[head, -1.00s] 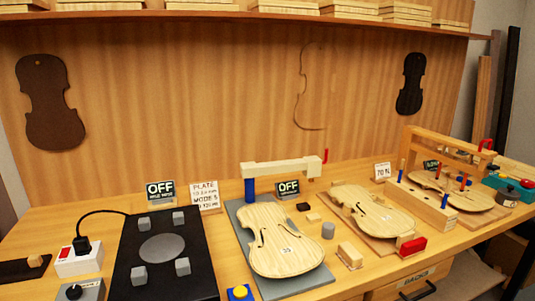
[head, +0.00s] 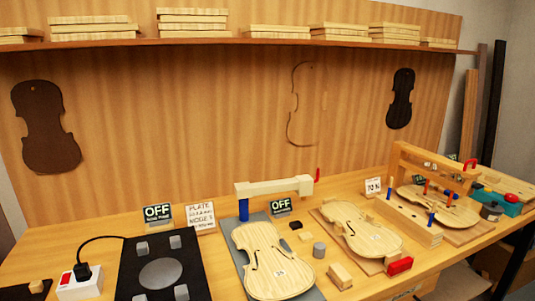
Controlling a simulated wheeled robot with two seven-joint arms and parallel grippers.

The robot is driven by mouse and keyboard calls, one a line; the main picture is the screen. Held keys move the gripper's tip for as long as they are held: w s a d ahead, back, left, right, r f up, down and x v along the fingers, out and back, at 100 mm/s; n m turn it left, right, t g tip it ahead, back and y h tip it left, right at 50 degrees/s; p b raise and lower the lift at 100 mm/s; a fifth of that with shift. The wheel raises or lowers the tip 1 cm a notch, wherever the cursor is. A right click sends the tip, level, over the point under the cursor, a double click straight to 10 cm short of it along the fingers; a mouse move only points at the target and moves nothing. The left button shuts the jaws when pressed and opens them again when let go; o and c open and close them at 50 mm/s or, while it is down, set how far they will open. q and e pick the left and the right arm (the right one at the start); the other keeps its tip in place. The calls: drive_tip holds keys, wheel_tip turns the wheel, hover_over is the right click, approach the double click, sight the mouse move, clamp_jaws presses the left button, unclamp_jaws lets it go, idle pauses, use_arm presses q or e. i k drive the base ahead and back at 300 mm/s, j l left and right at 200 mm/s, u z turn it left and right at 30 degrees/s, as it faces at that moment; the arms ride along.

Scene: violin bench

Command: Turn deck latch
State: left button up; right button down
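No part is labelled as the deck latch, and I cannot tell which one it is. A small red lever (head: 317,174) stands upright at the right end of a pale wooden beam (head: 272,187). Another red handle (head: 470,163) is at the far right, by a wooden frame (head: 432,168). A red block (head: 400,265) lies at the front edge of the second violin plate (head: 362,228). Neither of my grippers is in view.
A black plate (head: 187,246) with grey blocks and a disc is at the left, beside a white switch box (head: 80,284). Signs reading OFF (head: 158,213) stand behind. A teal box (head: 499,198) is at the far right. A shelf (head: 250,42) runs above.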

sight(477, 186)
drive_tip(key=z, duration=1.4)
